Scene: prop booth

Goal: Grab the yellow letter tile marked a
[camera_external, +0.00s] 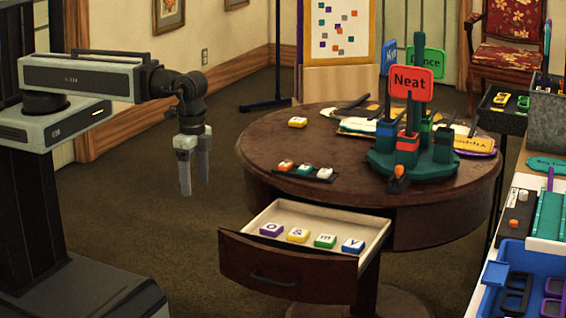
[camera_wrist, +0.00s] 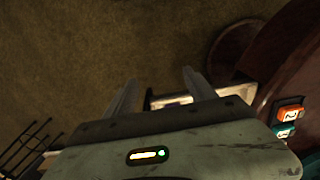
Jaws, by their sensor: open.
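A yellow tile (camera_external: 298,235) lies in the open drawer (camera_external: 345,210) of the round table, between a purple tile (camera_external: 271,230) and a green tile (camera_external: 325,241). Its letter looks like an a, but is small and hard to read. A blue tile (camera_external: 352,246) marked y lies at the row's right end. Another yellow tile (camera_external: 297,122) lies on the tabletop, its letter unreadable. My gripper (camera_external: 195,186) is open and empty, pointing down in the air left of the table and drawer. In the wrist view its fingers (camera_wrist: 162,82) are apart with nothing between the tips.
On the round table (camera_external: 262,150) are a dark strip of tiles (camera_external: 305,172), papers (camera_external: 365,124) and a green stand with signs (camera_external: 415,160). A side table with a blue bin (camera_external: 490,275) stands at right. Carpet left of the table is clear.

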